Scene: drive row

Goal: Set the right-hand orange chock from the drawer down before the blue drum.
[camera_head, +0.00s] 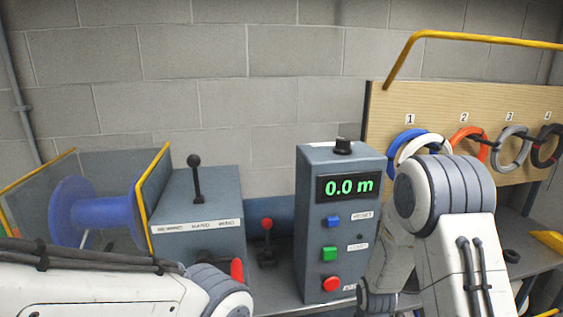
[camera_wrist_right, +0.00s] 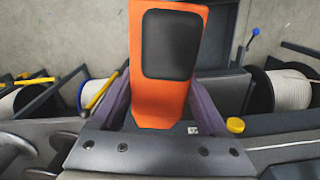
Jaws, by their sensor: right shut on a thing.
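An orange chock (camera_wrist_right: 146,105) with a black pad on its face fills the middle of the right wrist view. My right gripper (camera_wrist_right: 162,90) is shut on it, with one dark purple finger along each side. In the head view the right arm is at the right, and its gripper and the chock are not seen. The blue drum (camera_head: 72,213) stands at the left in the head view, behind a yellow-edged guard panel. The left arm crosses the bottom left, its gripper out of view. No drawer can be made out.
A lever box (camera_head: 195,260) and a grey control post (camera_head: 312,240) reading 0.0 m stand in the middle. A board with coloured cable rings (camera_head: 466,145) is at the right. White reels (camera_wrist_right: 292,90) flank the chock in the wrist view, with grey floor (camera_wrist_right: 60,35) beyond.

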